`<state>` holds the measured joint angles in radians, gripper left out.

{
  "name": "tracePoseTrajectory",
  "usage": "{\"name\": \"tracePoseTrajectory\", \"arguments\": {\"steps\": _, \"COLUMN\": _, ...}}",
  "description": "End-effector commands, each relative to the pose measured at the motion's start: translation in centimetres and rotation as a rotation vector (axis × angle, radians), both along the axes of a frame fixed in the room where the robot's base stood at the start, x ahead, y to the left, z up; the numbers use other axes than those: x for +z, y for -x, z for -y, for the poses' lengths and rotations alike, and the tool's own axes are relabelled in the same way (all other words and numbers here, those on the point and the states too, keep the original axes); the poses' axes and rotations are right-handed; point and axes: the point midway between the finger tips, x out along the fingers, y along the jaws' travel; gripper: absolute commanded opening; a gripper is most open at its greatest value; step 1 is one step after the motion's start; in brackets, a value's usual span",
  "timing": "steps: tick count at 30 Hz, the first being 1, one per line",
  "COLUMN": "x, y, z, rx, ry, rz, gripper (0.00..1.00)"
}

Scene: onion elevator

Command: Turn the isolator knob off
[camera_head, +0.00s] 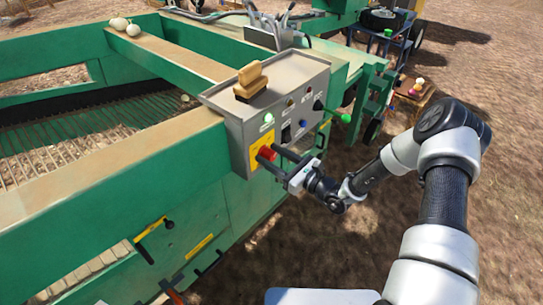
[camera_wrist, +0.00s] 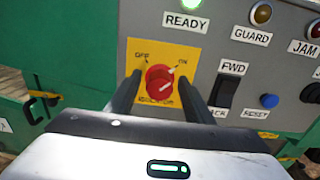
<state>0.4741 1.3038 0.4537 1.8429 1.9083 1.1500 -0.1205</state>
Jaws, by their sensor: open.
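The red isolator knob (camera_wrist: 160,79) sits on a yellow plate (camera_wrist: 190,55) marked OFF at upper left and ON at upper right. A pale line on the knob slants up to the right, towards ON. The knob also shows in the head view (camera_head: 267,153), low on the front of the grey control box (camera_head: 292,79). My gripper (camera_wrist: 161,82) is open, with one dark finger on each side of the knob. I cannot tell whether the fingers touch it. The gripper body hides the area below the plate.
A black FWD rocker switch (camera_wrist: 224,91) and a blue RESET button (camera_wrist: 269,101) are right of the knob. A green READY lamp (camera_wrist: 192,4) is above it. A brush (camera_head: 250,82) rests on the box.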

Motion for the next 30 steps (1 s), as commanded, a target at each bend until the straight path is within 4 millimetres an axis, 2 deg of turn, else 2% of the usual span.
{"name": "tracePoseTrajectory", "arguments": {"steps": 6, "x": 0.00, "y": -0.02, "z": -0.05, "rx": 0.000, "ry": 0.000, "rz": 0.000, "gripper": 0.47}}
{"name": "tracePoseTrajectory", "arguments": {"steps": 14, "x": 0.00, "y": -0.01, "z": -0.03, "rx": 0.000, "ry": 0.000, "rz": 0.000, "gripper": 0.06}}
{"name": "tracePoseTrajectory", "arguments": {"steps": 23, "x": -0.06, "y": -0.01, "z": -0.01, "rx": 0.000, "ry": 0.022, "rz": 0.028, "gripper": 0.06}}
{"name": "tracePoseTrajectory", "arguments": {"steps": 30, "x": -0.19, "y": 0.03, "z": -0.02, "rx": 0.001, "ry": 0.105, "rz": 0.133, "gripper": 0.06}}
